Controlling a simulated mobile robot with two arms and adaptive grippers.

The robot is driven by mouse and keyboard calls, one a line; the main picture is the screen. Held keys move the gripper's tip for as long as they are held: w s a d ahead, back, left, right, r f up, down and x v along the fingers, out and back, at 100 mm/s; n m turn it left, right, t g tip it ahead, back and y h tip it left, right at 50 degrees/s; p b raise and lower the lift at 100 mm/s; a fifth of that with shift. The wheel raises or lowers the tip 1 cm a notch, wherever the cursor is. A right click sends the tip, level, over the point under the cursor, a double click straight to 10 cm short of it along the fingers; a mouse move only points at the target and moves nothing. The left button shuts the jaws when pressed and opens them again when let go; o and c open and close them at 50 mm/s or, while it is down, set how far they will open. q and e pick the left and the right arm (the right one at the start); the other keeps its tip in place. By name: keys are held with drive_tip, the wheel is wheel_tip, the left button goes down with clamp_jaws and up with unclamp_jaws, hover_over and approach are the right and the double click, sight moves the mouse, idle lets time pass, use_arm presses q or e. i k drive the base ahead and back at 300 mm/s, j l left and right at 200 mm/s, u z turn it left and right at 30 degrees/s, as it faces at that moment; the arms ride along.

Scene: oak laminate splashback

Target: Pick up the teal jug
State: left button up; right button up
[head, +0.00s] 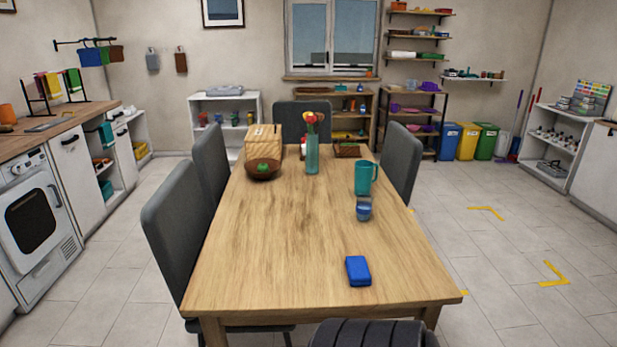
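The teal jug (362,179) stands upright on the wooden table (270,222), right of the middle toward the far half. Its handle points to the right. A small blue and grey item (364,208) stands just in front of it. Neither of my grippers shows in the head view.
A blue box (358,271) lies near the table's front right. A vase with flowers (312,155), a brown bowl (263,169) and a wooden box (263,141) stand farther back. Grey chairs (175,232) flank the table. A dark chair back (374,335) is at the near edge. The table's front left is clear.

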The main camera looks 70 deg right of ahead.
sight(367, 178)
drive_tip(key=k+l+u, duration=0.1)
drive_tip(key=k+l, duration=0.15)
drive_tip(key=l, duration=0.3)
drive_tip(key=k+l+u, duration=0.1)
drive_tip(key=k+l, duration=0.2)
drive_tip(key=l, duration=0.25)
drive_tip(key=k+l+u, duration=0.1)
drive_tip(key=k+l, duration=0.2)
drive_tip(key=l, duration=0.2)
drive_tip(key=k+l+u, duration=0.1)
drive_tip(key=k+l, duration=0.2)
drive_tip(key=l, duration=0.2)
drive_tip(key=k+l+u, duration=0.15)
drive_tip(key=k+l, duration=0.2)
drive_tip(key=l, duration=0.1)
